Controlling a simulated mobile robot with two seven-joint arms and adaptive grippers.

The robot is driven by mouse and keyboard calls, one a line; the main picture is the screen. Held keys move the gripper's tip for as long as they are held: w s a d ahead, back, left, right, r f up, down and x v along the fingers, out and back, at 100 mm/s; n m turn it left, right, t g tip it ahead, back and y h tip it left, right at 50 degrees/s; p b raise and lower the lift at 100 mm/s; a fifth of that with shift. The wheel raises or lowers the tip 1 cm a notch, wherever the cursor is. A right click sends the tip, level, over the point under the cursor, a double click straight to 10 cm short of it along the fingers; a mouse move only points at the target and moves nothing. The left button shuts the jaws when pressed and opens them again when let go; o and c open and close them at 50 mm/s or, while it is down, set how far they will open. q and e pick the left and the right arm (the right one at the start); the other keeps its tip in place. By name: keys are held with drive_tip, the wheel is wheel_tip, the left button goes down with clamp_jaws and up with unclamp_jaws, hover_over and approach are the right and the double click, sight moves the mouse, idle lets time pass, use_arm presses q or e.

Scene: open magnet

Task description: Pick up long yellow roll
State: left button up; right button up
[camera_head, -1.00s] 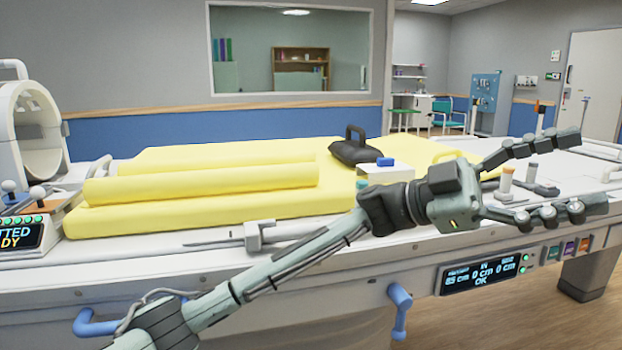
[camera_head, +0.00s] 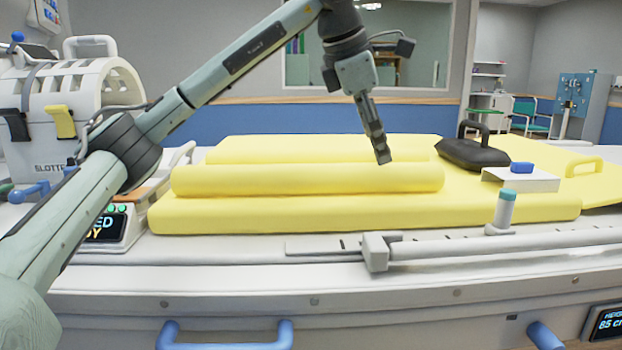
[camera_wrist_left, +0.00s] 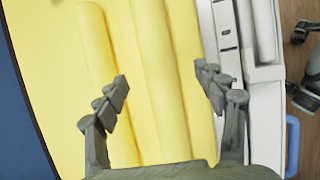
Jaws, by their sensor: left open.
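The long yellow roll (camera_head: 290,181) lies lengthwise on the yellow pad (camera_head: 340,215), near its front. A second, lower yellow roll (camera_head: 300,151) lies behind it. My left gripper (camera_head: 381,154) points down above the right part of the long roll; in the head view its fingers overlap one another. In the left wrist view my left gripper (camera_wrist_left: 164,92) is open and empty, with the long roll (camera_wrist_left: 158,70) running between its fingers. I see no clear contact. My right gripper is not in view.
A capped cylinder (camera_head: 504,210) stands at the bed's front. A white slotted machine (camera_head: 75,105) stands at the left.

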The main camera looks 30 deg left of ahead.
sight(383, 167)
use_arm(q)
drive_tip(key=x, duration=0.7)
drive_tip(key=shift+w+a, duration=0.2)
drive_tip(key=shift+c, duration=0.4)
drive_tip(key=c, duration=1.3)
